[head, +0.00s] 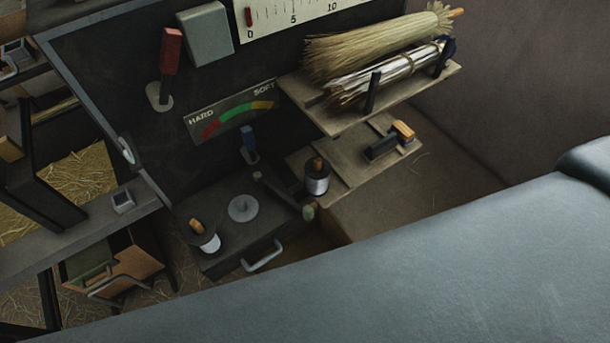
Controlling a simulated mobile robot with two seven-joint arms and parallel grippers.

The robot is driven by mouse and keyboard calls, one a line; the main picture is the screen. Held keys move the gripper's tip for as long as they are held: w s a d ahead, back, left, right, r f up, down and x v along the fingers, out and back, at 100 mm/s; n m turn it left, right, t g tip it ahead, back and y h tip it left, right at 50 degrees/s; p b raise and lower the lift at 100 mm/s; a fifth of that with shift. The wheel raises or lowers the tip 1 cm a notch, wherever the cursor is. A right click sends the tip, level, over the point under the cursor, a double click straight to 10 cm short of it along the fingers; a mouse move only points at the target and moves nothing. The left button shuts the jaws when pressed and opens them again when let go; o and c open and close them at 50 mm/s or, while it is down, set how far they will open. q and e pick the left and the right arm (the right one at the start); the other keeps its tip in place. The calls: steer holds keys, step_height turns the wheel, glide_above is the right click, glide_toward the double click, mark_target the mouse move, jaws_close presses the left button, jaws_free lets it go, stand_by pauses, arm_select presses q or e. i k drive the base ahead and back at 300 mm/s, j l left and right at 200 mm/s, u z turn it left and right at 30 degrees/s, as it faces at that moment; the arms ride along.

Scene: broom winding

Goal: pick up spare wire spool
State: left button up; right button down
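Two wire spools show in the head view, each with pale wire, dark flanges and an orange-brown top. One wire spool (317,182) stands upright on the small wooden lower shelf (345,160), right of the crank arm. The other wire spool (209,242) sits at the left front corner of the dark box with the round disc, slightly tilted in the picture. I cannot tell by looks alone which one is the spare. Neither of my grippers is in view.
The dark box (255,235) carries a round disc (243,208), a crank with a green knob (309,212) and a front handle (262,257). Broom bundles (380,55) lie on the upper shelf (440,80), above the lower one. A large grey-blue surface blocks the lower right.

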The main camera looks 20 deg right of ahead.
mark_target(316, 184)
steer(key=l, duration=0.6)
steer(key=k+l+u, duration=0.1)
steer(key=l, duration=0.5)
steer(key=k+l, duration=0.1)
steer(key=l, duration=0.5)
steer(key=u, duration=0.05)
